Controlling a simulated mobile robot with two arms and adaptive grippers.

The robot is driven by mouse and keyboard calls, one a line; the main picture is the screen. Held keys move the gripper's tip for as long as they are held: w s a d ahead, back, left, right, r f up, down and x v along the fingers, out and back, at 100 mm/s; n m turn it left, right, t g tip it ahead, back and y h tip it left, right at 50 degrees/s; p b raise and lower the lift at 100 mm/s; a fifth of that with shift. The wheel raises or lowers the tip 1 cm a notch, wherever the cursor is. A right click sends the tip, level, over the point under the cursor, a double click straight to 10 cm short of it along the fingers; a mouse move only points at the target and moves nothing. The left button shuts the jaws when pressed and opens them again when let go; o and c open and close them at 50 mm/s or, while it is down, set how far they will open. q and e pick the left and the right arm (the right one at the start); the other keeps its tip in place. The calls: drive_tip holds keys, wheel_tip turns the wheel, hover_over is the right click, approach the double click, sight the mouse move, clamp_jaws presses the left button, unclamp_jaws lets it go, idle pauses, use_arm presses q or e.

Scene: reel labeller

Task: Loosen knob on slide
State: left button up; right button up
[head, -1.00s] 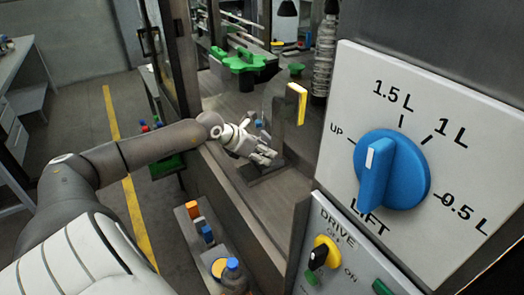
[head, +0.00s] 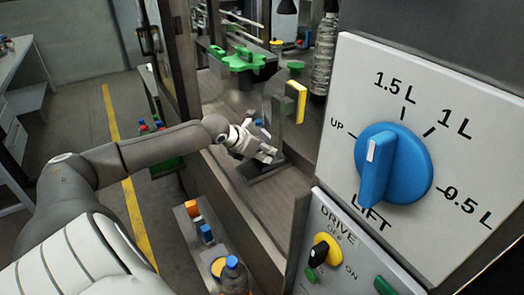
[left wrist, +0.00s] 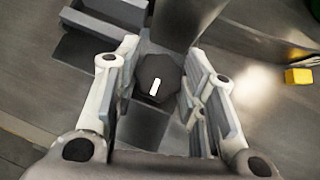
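The knob (left wrist: 160,77) is dark and many-sided with a white mark, seen from above in the left wrist view. It sits on a dark metal slide (left wrist: 140,130), beside an upright post. My left gripper (left wrist: 155,85) is open, with one finger on each side of the knob; I cannot tell whether the fingers touch it. In the head view my left gripper (head: 262,152) is at the slide base (head: 265,172), and the knob is hidden there. My right gripper is in neither view.
A yellow block (head: 295,101) is on the upright post. A green star wheel (head: 238,58) stands behind. A panel with a blue LIFT dial (head: 392,167) and a yellow DRIVE switch (head: 325,250) fills the right. A tray (head: 190,228) with bottles is in front.

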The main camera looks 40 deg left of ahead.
use_arm(q)
drive_tip(key=o, duration=0.4)
drive_tip(key=shift+v, duration=1.15)
drive_tip(key=shift+s+r, duration=0.2)
drive_tip(key=shift+s, duration=0.1)
drive_tip(key=shift+s+d+r, duration=0.2)
drive_tip(key=shift+d+r, duration=0.2)
drive_tip(key=shift+r, duration=0.15)
drive_tip(key=shift+a+v, duration=0.2)
drive_tip(key=shift+v, duration=1.8)
drive_tip(key=shift+a+v, duration=0.25)
drive_tip(key=shift+v, duration=1.8)
drive_tip(key=shift+f, duration=0.15)
